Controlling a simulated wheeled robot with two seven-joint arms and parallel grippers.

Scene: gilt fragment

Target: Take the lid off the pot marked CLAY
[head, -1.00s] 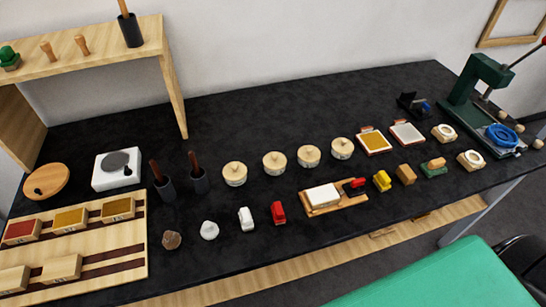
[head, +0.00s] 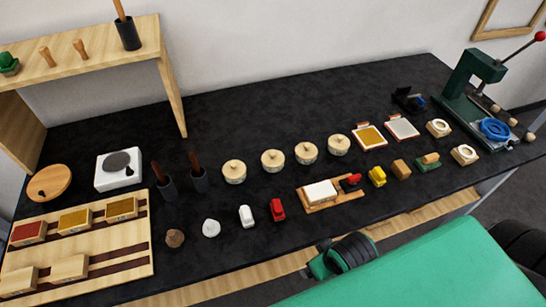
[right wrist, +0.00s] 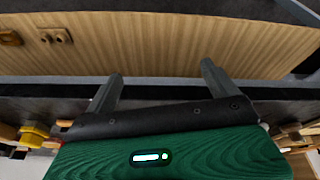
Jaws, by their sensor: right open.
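Several round pots with pale wooden knobbed lids stand in a row mid-table: the far-left pot (head: 234,172), the second pot (head: 272,160), the third pot (head: 306,153) and the right-hand pot (head: 338,145). All their lids are on. Their markings are too small to read, so I cannot tell which says CLAY. My right gripper (right wrist: 162,82) is open and empty in the right wrist view, facing a wooden panel at the table's front, away from the pots. A green and black part of my arm shows at the head view's lower edge. My left gripper is not in view.
Dark brush holders (head: 167,187) stand left. A green press (head: 470,85) is far right. The table behind the pots is clear.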

